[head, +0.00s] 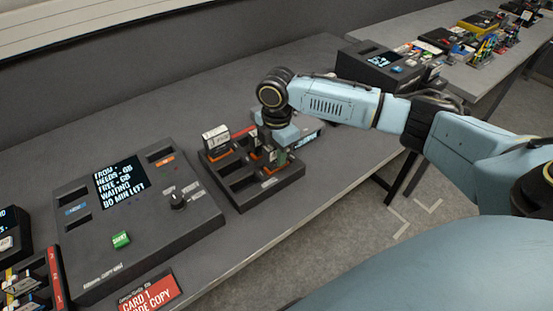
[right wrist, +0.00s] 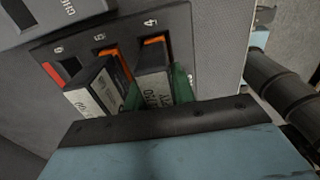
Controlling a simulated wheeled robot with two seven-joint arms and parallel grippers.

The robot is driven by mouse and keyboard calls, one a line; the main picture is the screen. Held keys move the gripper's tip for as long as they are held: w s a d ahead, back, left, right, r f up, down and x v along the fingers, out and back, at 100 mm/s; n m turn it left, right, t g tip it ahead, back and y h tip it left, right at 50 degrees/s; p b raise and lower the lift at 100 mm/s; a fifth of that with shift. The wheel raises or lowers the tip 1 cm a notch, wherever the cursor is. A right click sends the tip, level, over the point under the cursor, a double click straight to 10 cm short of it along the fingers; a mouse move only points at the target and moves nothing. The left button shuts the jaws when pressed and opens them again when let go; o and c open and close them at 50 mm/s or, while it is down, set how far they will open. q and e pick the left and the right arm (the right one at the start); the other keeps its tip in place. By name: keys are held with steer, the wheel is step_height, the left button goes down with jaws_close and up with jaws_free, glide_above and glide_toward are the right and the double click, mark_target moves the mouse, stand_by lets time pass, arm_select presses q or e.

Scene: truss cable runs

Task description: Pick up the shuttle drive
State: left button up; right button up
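A dark slotted dock (head: 243,199) holds several drives. One drive with a white label (head: 216,138) stands upright at its back left. My right gripper (head: 274,158) is low over the dock's right part, pointing down. In the right wrist view, a dark drive with a white label (right wrist: 153,78) stands by the slot marked 4, with green finger pads close on both sides. Whether the pads press on it I cannot tell. Another labelled drive (right wrist: 97,92) stands beside it, by the slot marked 5. Which one is the shuttle drive is not readable. My left gripper is not in view.
A copy station (head: 136,222) with a screen, a green button and a knob sits left of the dock. A red sign (head: 150,293) is at the table's front edge. Another screened device (head: 378,66) stands behind my right arm. The table behind the dock is clear.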

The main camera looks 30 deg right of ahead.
jaws_close()
